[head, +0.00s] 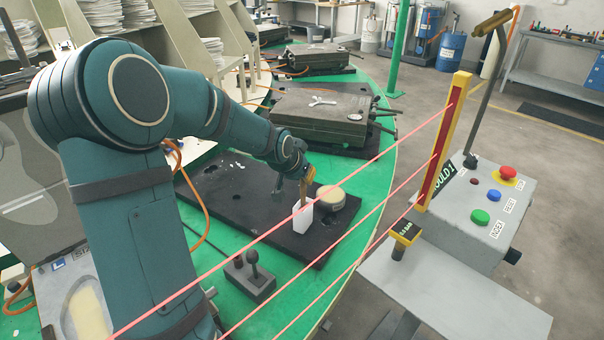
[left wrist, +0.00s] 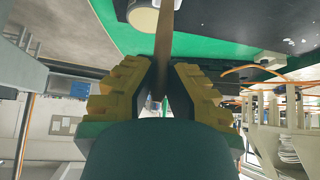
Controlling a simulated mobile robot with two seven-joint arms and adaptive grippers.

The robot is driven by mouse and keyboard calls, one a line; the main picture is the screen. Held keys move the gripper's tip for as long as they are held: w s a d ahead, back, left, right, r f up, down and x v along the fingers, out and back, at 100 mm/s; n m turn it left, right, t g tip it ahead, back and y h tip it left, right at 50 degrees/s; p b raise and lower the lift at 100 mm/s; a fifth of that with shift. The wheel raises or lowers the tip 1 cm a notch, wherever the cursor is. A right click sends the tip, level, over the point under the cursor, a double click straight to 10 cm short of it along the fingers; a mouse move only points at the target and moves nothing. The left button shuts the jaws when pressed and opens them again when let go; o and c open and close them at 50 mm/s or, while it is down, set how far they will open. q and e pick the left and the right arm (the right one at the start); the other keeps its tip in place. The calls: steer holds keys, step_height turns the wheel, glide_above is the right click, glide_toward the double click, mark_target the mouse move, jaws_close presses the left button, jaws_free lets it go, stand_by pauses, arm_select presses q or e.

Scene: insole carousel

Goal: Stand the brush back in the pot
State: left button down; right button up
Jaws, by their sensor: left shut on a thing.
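My left gripper (head: 305,174) is shut on the brush (head: 308,188), a tan-brown stick held roughly upright. In the left wrist view the brush handle (left wrist: 164,40) runs between the yellow ridged fingers of the gripper (left wrist: 162,82). My right gripper is not in view.
The black plate (head: 240,205) lies on the green table (head: 200,222). A joystick box (head: 249,277) sits in front. Red beams run diagonally from a yellow post (head: 444,140) across the near side.

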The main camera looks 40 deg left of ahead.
arm_select(q)
steer(key=c, duration=1.1)
jaws_free()
steer(key=shift+o, duration=0.2)
steer(key=v, duration=1.2)
steer(key=shift+s+a, duration=0.1)
